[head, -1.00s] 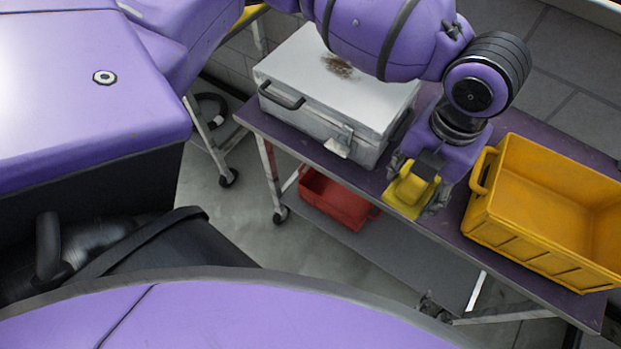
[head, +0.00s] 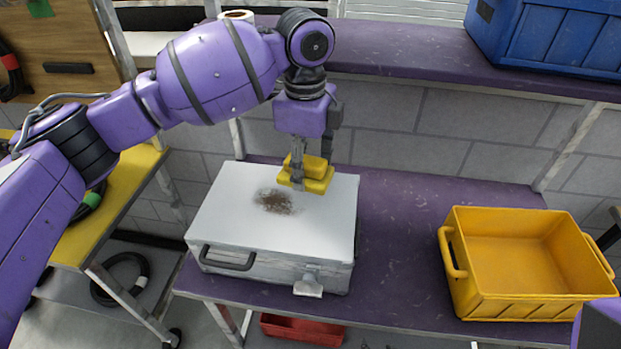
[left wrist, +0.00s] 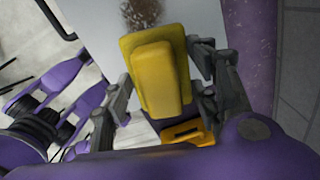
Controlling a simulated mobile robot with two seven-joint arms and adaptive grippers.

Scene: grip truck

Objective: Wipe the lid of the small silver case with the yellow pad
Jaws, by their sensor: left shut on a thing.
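The small silver case (head: 230,222) lies shut on the purple bench, its handle and latch toward me. My left gripper (head: 308,176) is shut on the yellow pad (head: 318,184), over the back right part of the lid. In the left wrist view the pad (left wrist: 160,77) sits between the two fingers. Whether the pad touches the lid I cannot tell. My right gripper is not in view.
A yellow crate (head: 520,292) stands on the purple bench (head: 400,230) right of the case, with bare bench between. A purple shelf (head: 410,58) with a blue crate (head: 550,38) runs behind. A red bin (head: 302,328) is below.

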